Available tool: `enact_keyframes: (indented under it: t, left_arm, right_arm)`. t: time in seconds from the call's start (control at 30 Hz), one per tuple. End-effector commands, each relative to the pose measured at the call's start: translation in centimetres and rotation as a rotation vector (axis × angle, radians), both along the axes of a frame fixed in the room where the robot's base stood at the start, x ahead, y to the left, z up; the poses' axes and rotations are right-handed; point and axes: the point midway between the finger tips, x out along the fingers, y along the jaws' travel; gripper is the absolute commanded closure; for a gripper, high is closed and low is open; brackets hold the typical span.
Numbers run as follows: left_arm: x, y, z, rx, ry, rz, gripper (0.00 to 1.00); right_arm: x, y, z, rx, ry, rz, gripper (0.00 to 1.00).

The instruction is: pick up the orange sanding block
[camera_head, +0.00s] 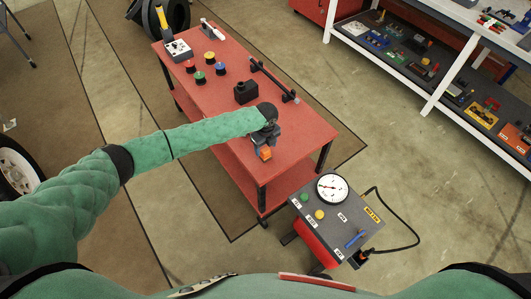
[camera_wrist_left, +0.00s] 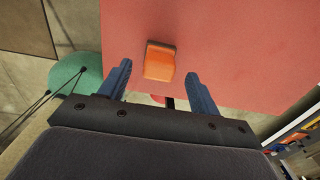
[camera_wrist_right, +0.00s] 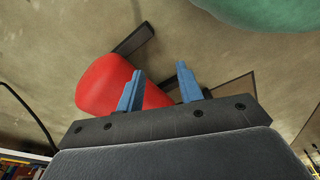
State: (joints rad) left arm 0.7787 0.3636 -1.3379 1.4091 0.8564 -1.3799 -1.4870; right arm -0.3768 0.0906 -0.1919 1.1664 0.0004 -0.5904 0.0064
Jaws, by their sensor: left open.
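The orange sanding block (camera_head: 265,154) lies on the red table near its front edge. In the left wrist view the block (camera_wrist_left: 160,62) sits ahead of and between the two blue fingers. My left gripper (camera_head: 263,146) is above that part of the table, just beside the block in the head view. The left gripper (camera_wrist_left: 157,85) is open, with nothing between its fingers. My right gripper (camera_wrist_right: 155,85) shows only in its own wrist view, with its blue fingers apart and empty over the floor.
The red table (camera_head: 300,140) also bears a black box (camera_head: 246,92), a dark bar (camera_head: 273,80), several coloured buttons and a grey device (camera_head: 177,50). A gauge panel (camera_head: 335,218) stands front right. A white-framed shelf (camera_head: 430,100) is at the right.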

Motion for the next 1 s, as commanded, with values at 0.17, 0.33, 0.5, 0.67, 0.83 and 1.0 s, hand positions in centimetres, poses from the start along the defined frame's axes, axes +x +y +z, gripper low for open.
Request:
enact_keyframes:
  t: [0.17, 0.33, 0.5, 0.67, 0.83, 1.0]
  left_arm:
    - [0.0, 0.1, -1.2, 0.001, 0.001, 0.003, 0.37]
    - [-0.1, 0.0, -3.1, 0.000, 0.001, 0.001, 0.37]
    - [-0.1, 0.1, -4.4, -0.001, 0.001, 0.002, 0.37]
    - [-0.1, 0.1, -4.5, 0.000, 0.000, 0.002, 0.37]
    - [-0.1, 0.1, -4.5, 0.000, 0.000, 0.001, 0.55]
    - [-0.1, 0.1, -4.5, 0.000, 0.000, 0.001, 0.83]
  right_arm:
    - [-1.5, -1.0, -1.2, -0.007, -0.006, 0.005, 0.64]
    - [-3.2, -1.6, -2.2, -0.010, -0.004, 0.007, 0.64]
    - [-4.3, -1.8, -2.6, -0.010, 0.003, 0.007, 0.64]
    - [-4.4, -1.8, -2.7, -0.010, 0.003, 0.007, 0.64]
    - [-4.3, -1.8, -2.7, -0.010, 0.003, 0.007, 0.64]
    - [-4.3, -1.9, -2.7, -0.011, 0.002, 0.007, 0.64]
